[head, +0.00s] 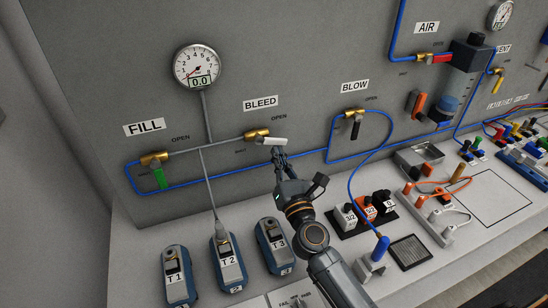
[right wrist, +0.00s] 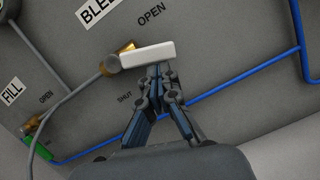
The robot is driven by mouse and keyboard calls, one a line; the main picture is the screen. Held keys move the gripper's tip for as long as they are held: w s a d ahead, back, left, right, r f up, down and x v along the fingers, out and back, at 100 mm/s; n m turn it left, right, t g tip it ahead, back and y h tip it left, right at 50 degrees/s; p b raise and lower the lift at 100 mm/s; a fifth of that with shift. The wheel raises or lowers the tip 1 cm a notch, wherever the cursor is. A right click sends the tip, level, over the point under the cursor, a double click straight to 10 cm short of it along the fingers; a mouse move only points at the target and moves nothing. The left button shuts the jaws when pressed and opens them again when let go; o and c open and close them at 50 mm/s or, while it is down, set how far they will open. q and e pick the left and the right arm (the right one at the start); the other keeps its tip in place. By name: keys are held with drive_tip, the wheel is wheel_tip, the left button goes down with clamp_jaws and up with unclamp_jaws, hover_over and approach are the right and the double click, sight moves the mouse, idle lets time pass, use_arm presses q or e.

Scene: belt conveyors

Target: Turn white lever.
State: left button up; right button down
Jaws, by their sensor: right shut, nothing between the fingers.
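The white lever (head: 271,141) is on the brass valve (head: 256,133) under the BLEED label (head: 261,103). In the head view it lies nearly level, pointing right from the valve. In the right wrist view the white lever (right wrist: 147,55) extends right from the brass valve (right wrist: 121,60). My right gripper (head: 278,154) is shut, with its fingertips just below the lever; in the wrist view the fingertips (right wrist: 158,72) are at or touching its lower edge, and I cannot tell which. Nothing is between the fingers. My left gripper is not in view.
The FILL valve with a green lever (head: 160,178) is at left, and the BLOW valve with a black lever (head: 356,128) at right. A gauge (head: 197,66) is above. Blue tubing (head: 225,181) runs below the valves. Several T-labelled devices (head: 227,262) stand on the bench.

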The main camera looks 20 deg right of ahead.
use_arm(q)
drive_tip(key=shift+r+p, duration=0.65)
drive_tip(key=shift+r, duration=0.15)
use_arm(e)
drive_tip(key=shift+d+r+n+y, duration=0.3)
drive_tip(key=shift+r+n+y, duration=0.1)
drive_tip(key=shift+n, duration=0.65)
drive_tip(key=shift+d+r+n+y, duration=0.3)
drive_tip(key=shift+n+y, duration=0.1)
drive_tip(key=shift+n, duration=0.65)
drive_tip(key=shift+a+f, duration=0.1)
drive_tip(key=shift+f, duration=0.15)
use_arm(q)
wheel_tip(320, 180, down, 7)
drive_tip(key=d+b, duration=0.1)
drive_tip(key=b, duration=0.6)
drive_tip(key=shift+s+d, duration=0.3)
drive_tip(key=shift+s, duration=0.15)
use_arm(e)
drive_tip(key=s+f, duration=0.6)
drive_tip(key=s, duration=0.3)
drive_tip(key=shift+s, duration=0.35)
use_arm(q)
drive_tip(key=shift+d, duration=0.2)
